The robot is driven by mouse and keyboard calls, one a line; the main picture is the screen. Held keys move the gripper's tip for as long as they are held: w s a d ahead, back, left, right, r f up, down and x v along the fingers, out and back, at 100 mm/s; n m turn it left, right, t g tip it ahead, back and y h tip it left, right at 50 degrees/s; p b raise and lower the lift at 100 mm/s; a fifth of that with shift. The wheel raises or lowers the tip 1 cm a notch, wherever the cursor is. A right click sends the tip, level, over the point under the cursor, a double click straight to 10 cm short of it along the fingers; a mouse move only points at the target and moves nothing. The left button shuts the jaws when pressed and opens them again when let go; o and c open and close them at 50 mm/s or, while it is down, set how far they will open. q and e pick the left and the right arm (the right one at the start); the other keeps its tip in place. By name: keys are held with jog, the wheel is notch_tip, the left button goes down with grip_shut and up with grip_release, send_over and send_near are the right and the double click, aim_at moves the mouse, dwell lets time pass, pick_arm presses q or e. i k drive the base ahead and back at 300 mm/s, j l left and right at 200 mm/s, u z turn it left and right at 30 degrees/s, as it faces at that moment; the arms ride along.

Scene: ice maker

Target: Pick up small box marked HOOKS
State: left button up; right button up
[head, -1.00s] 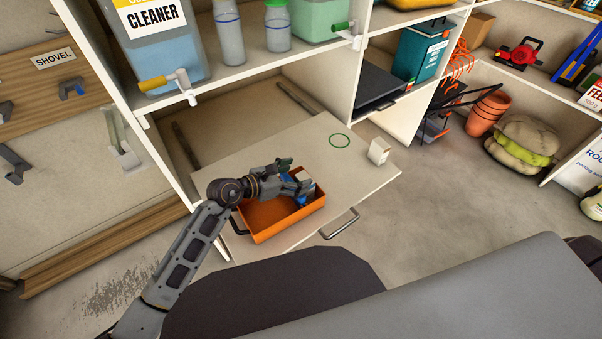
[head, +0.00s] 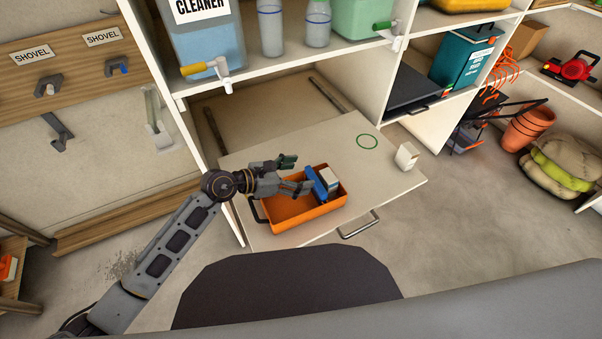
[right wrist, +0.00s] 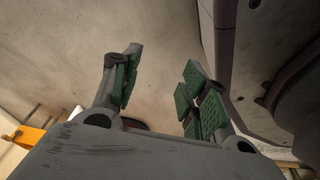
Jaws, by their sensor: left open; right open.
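A small white box (head: 407,156) stands on the pulled-out drawer board (head: 390,190), right of a green ring. An orange tray (head: 300,219) on the same board holds a blue item (head: 318,186) and a white-topped box (head: 331,178) at its right end. No HOOKS lettering is readable on any box. My left gripper (head: 295,174) is open and empty above the tray's back left part, its fingers pointing right, left of the blue item. My right gripper (right wrist: 158,82) shows only in the right wrist view, open, with nothing between its green pads.
A shelf with a cleaner container (head: 207,50) overhangs the board's back. The board has a front handle (head: 360,226). The green ring (head: 367,142) encloses bare surface. Terracotta pots (head: 527,128) and a sack (head: 556,165) stand at the right. The floor between is clear.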

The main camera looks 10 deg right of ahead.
aim_at(405, 157)
jog(key=z, duration=1.25)
